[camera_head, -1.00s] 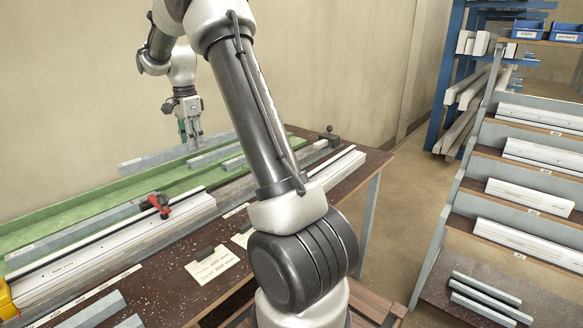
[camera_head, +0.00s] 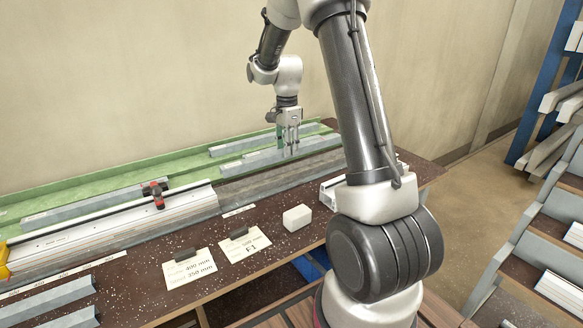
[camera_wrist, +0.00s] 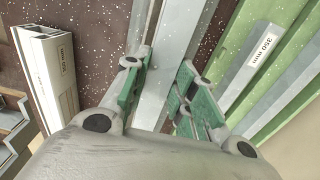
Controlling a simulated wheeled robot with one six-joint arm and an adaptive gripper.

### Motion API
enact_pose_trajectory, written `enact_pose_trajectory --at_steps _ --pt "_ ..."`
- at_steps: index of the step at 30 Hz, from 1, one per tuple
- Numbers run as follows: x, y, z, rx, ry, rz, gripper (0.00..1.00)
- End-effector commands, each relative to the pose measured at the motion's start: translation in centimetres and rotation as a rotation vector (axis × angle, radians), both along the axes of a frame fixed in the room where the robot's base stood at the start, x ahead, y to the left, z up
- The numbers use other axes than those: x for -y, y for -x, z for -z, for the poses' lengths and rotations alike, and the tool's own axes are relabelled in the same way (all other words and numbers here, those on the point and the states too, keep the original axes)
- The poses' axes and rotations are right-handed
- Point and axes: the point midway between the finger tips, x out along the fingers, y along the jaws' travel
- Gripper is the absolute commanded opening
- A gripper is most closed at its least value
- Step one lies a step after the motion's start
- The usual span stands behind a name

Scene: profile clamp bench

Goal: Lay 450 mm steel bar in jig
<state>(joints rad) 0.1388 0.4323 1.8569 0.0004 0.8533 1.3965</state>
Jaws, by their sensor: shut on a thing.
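My gripper (camera_head: 290,153) is shut on a long grey steel bar (camera_head: 247,163) over the back of the bench. In the wrist view, the green-padded fingers (camera_wrist: 158,98) stand on either side of the bar (camera_wrist: 184,45). The bar lies roughly along the bench, between the green tray (camera_head: 75,201) and the grey jig track (camera_head: 265,187). I cannot tell whether it touches the surface below. A white profile (camera_head: 120,222) lies along the left part of the jig, with a red-handled clamp (camera_head: 157,197) beside it.
Other grey bars (camera_head: 240,146) lie in the green tray; one carries a 350 mm label (camera_wrist: 262,45). A white block (camera_head: 297,217) and cards (camera_head: 188,269) sit at the front. More bars (camera_head: 45,303) lie front left. Racks with white profiles (camera_head: 560,290) stand at right.

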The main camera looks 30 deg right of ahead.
Motion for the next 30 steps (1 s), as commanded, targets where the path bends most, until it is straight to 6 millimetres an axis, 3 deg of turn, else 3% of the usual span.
enact_pose_trajectory --at_steps 3,15,30 --pt "0.0 0.0 1.8 0.000 0.000 0.000 0.00" --pt "0.0 0.0 6.1 0.000 0.001 0.001 0.00" --pt "0.0 0.0 7.0 0.001 0.001 0.001 0.00"
